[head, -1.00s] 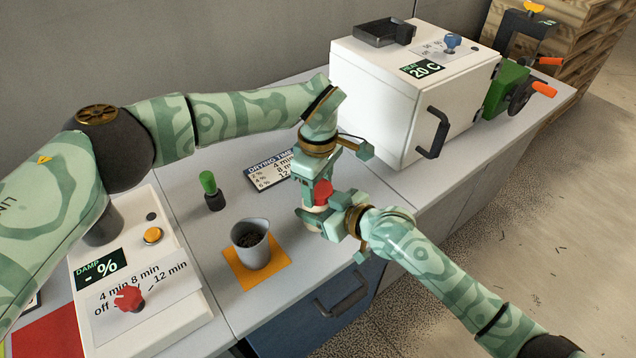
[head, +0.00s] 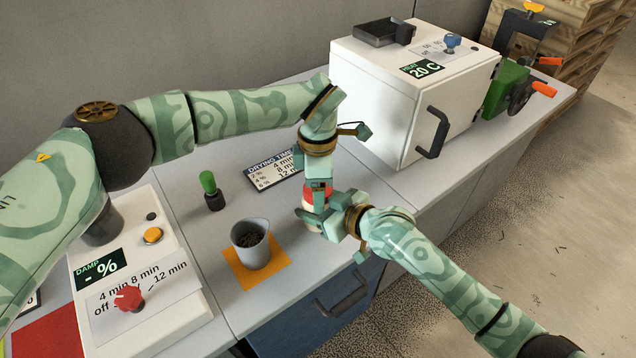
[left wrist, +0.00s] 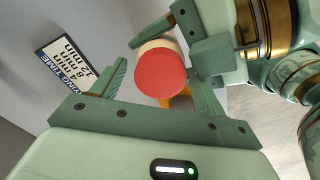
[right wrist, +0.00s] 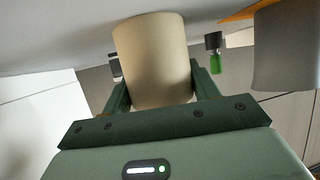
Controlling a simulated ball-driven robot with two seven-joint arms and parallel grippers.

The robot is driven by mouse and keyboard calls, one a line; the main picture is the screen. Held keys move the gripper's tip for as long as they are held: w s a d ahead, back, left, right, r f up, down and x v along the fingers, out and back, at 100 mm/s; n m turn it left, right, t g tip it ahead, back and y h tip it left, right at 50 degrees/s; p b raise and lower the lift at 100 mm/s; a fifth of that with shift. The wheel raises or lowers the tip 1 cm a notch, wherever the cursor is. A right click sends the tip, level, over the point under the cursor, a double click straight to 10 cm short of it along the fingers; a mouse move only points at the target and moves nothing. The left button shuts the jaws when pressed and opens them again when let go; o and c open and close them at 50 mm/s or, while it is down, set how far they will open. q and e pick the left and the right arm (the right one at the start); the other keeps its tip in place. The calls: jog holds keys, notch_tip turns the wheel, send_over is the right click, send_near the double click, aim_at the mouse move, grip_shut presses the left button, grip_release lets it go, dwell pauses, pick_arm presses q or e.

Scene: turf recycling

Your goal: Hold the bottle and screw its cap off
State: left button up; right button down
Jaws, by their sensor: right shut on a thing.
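The cream bottle (head: 311,208) is held upright above the counter's front edge, with its red cap (head: 308,196) on top. My right gripper (head: 328,217) is shut on the bottle's body; the right wrist view shows the bottle (right wrist: 155,60) between its fingers. My left gripper (head: 319,184) points down from above and its fingers stand on both sides of the cap. In the left wrist view the red cap (left wrist: 160,73) sits between the open fingers, with a gap visible on the left side. My left gripper partly hides the cap in the head view.
A grey cup (head: 251,246) with dark bits stands on an orange mat (head: 275,278). A green-topped dark piece (head: 209,185) stands behind it. A drying time sign (head: 272,170) lies near my left gripper. A white oven box (head: 385,100) stands at the back right.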

pick_arm(q)
notch_tip(320, 180, up, 4)
jog(key=shift+r, duration=0.25)
notch_tip(320, 180, up, 3)
jog(key=m, duration=0.6)
jog(key=shift+f+m, duration=0.15)
jog(key=shift+m, duration=0.15)
notch_tip(320, 180, down, 7)
jog(key=shift+f, duration=0.15)
jog(key=c, duration=1)
jog(key=n, duration=0.6)
jog(key=shift+n, duration=0.3)
jog(key=o, duration=1.1)
